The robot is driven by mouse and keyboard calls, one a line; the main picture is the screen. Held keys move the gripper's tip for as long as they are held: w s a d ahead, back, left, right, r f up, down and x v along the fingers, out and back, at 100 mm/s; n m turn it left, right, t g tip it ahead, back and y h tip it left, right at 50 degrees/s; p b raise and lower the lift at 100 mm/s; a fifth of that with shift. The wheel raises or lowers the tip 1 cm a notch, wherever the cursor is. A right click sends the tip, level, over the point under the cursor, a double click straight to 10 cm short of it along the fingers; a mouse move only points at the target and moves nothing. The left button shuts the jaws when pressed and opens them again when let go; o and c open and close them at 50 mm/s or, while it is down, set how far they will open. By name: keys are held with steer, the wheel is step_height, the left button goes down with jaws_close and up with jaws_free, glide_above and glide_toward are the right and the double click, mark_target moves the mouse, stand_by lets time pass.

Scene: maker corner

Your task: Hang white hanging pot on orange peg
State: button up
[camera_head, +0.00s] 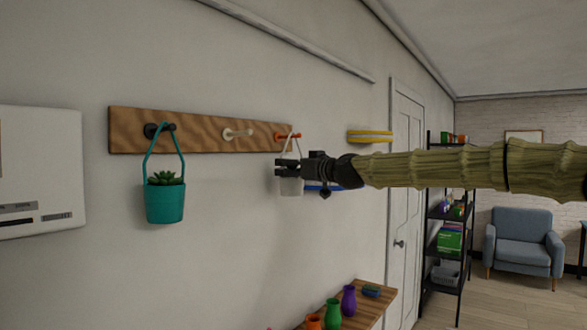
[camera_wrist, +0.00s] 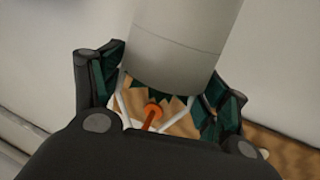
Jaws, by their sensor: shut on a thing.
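The white hanging pot (camera_head: 291,187) is held upright in front of the wall, below the right end of the wooden peg board. It fills the top of the wrist view (camera_wrist: 185,40), with green leaves at its rim. My gripper (camera_head: 281,168) is shut on the pot, with one finger on each side in the wrist view (camera_wrist: 165,88). The pot's white handle (camera_head: 297,147) rises to the orange peg (camera_head: 284,136). In the wrist view the orange peg (camera_wrist: 153,112) shows between the two handle straps. I cannot tell whether the handle's top rests on the peg.
The wooden board (camera_head: 200,134) also bears a free white peg (camera_head: 237,133) and a dark peg (camera_head: 155,130) with a teal pot (camera_head: 165,202) hanging from it. A yellow wall item (camera_head: 369,136) is to the right. A shelf with vases (camera_head: 349,300) is below.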

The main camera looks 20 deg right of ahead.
steer(key=shift+f, duration=0.3)
steer(key=o, duration=1.7)
steer(key=shift+w+d, duration=0.1)
steer(key=shift+w, duration=0.05)
steer(key=shift+o, duration=0.2)
steer(key=shift+r, duration=0.1)
